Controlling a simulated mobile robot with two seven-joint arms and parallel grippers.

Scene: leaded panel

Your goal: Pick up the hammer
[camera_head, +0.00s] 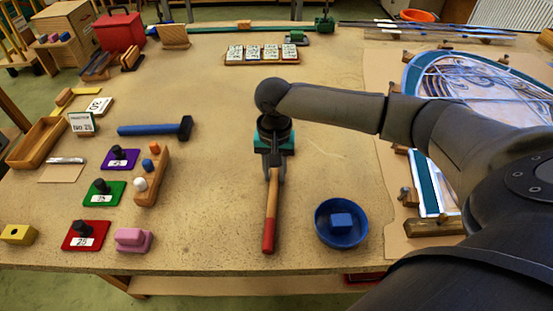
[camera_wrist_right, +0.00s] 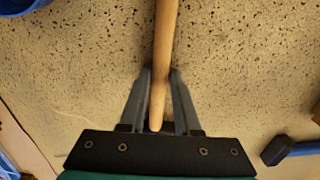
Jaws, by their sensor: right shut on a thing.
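My right gripper (camera_head: 272,170) points down at the middle of the table, its fingers shut around a wooden stick-like tool (camera_head: 272,200) with a red end. In the right wrist view the tool (camera_wrist_right: 164,50) passes between the two fingers (camera_wrist_right: 160,90), and its plain end shows near the palm. I cannot tell whether it touches the table. A hammer (camera_head: 150,129) with a blue handle and a dark head lies to the left of this gripper, apart from it. Its dark head also shows in the right wrist view (camera_wrist_right: 276,151). My left gripper is not in view.
A blue bowl (camera_head: 328,235) with a blue block (camera_head: 342,221) stands right of the tool. Colored plates with dark knobs, including a red one (camera_head: 75,243), stand at left. A leaded panel (camera_head: 490,80) lies at right under my arm. The table's middle is mostly clear.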

